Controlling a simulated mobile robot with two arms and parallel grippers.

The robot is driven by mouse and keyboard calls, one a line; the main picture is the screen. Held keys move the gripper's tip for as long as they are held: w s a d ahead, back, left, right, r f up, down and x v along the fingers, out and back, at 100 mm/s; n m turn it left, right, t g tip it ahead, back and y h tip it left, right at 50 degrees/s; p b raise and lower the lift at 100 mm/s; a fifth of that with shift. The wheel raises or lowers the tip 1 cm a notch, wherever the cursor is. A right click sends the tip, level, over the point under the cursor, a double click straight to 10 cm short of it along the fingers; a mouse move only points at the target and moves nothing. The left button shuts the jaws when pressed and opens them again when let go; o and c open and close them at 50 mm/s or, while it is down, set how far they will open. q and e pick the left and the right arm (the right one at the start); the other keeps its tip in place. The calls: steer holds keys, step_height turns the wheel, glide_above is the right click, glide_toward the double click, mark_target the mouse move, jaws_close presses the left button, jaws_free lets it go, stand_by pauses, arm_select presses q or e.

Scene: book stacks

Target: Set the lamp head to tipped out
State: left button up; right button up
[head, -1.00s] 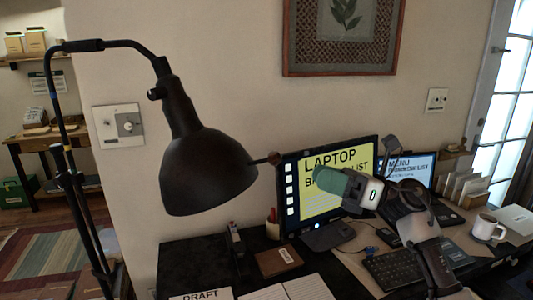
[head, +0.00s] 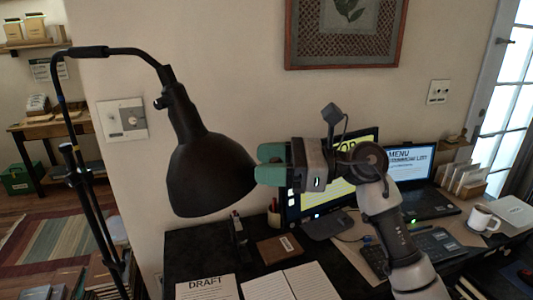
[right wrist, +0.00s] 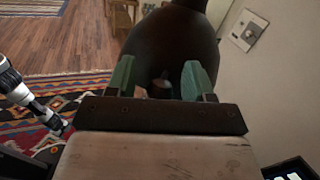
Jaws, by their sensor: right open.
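The lamp is a black standing lamp with a dark bell-shaped lamp head (head: 208,172) hanging from a curved arm, its opening facing down and tilted toward the right. The lamp head also fills the top middle of the right wrist view (right wrist: 170,42). My right gripper (head: 268,164) is open at the right side of the lamp head, with green fingers. In the right wrist view the fingers (right wrist: 157,80) stand either side of a small knob (right wrist: 160,89) on the lamp head. In the head view the gripper hides this knob. My left gripper does not show.
A desk below holds a monitor (head: 345,185), a laptop (head: 410,175), a white mug (head: 483,221), an open notebook (head: 290,283) and a small brown box (head: 279,246). The wall with a switch plate (head: 122,119) is behind the lamp.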

steer(key=shift+a, duration=0.2)
jaws_close()
steer(key=shift+d+r, duration=0.15)
steer(key=shift+r, duration=0.15)
steer(key=d+r, duration=0.1)
steer(key=r+h+p, duration=0.1)
steer(key=shift+s+d+r, duration=0.2)
steer(key=shift+d+r, duration=0.2)
steer(key=r, duration=0.1)
steer(key=d+r, duration=0.1)
steer(key=r, duration=0.1)
steer(key=d+r, duration=0.1)
steer(key=r, duration=0.1)
steer(key=shift+s, duration=0.3)
